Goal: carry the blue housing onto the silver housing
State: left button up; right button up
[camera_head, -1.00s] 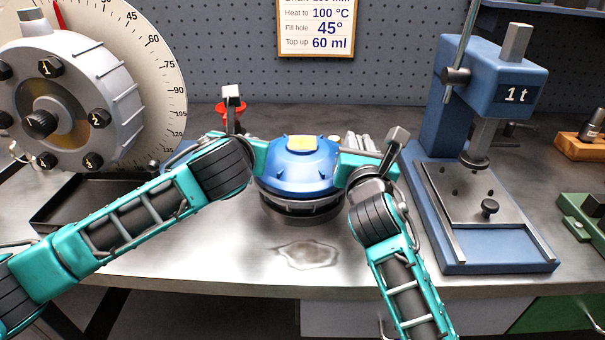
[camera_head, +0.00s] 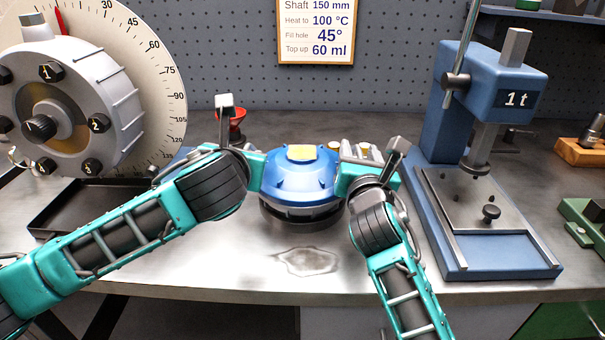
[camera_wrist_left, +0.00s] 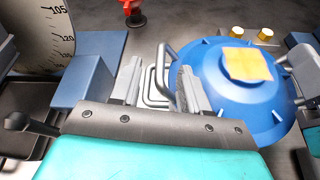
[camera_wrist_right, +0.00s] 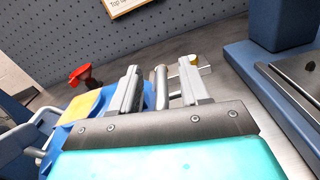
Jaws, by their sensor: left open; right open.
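The blue housing (camera_head: 300,180), a dome with a yellow patch on top, sits level on the silver housing (camera_head: 300,212), whose grey rim shows under it above a dark base. My left gripper (camera_wrist_left: 160,82) is open, its fingers either side of the blue housing's left handle loop (camera_wrist_left: 166,75). My right gripper (camera_wrist_right: 160,88) is open, its fingers either side of the right handle (camera_wrist_right: 162,88). In the head view my left gripper (camera_head: 256,168) and right gripper (camera_head: 350,172) flank the blue housing, their fingertips partly hidden. Most of the silver housing is covered.
A blue press (camera_head: 450,110) marked 1 t stands close on the right. A dial with a grey bolted rotor (camera_head: 60,110) and a dark tray (camera_head: 85,205) are at left. A red funnel (camera_head: 238,115) stands behind. The bench front is clear apart from a wet patch (camera_head: 306,262).

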jog(key=shift+s, duration=0.1)
pick_arm(q)
jog(key=v, duration=0.8)
pick_arm(e)
jog(key=s, duration=1.2)
jog(key=shift+a, duration=0.2)
pick_arm(q)
jog(key=shift+s, duration=0.3)
